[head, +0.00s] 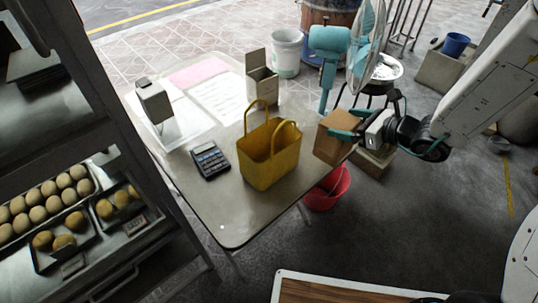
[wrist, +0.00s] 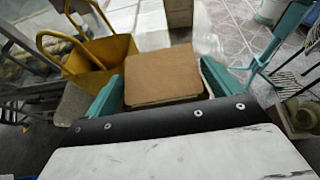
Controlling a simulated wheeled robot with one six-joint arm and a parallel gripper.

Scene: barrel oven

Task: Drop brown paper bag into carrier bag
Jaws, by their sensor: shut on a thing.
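The carrier bag (head: 268,158) is a yellow open-topped tote with two looped handles, standing upright on the table. It also shows in the wrist view (wrist: 118,50) at the upper left. The brown paper bag (head: 331,146) looks like a brown block and is held by my gripper (head: 345,134) just right of the carrier bag, apart from it, near the table's right edge. In the wrist view the brown paper bag (wrist: 163,74) sits between my teal fingers, which are shut on it. The inside bottom of the carrier bag is hidden.
The table (head: 215,205) also bears a calculator (head: 210,160), an open cardboard box (head: 262,80), papers (head: 222,98) and a grey-white box (head: 153,100). A teal fan (head: 328,45) stands behind. A red bucket (head: 327,190) is on the floor. A rack with buns (head: 45,203) is at left.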

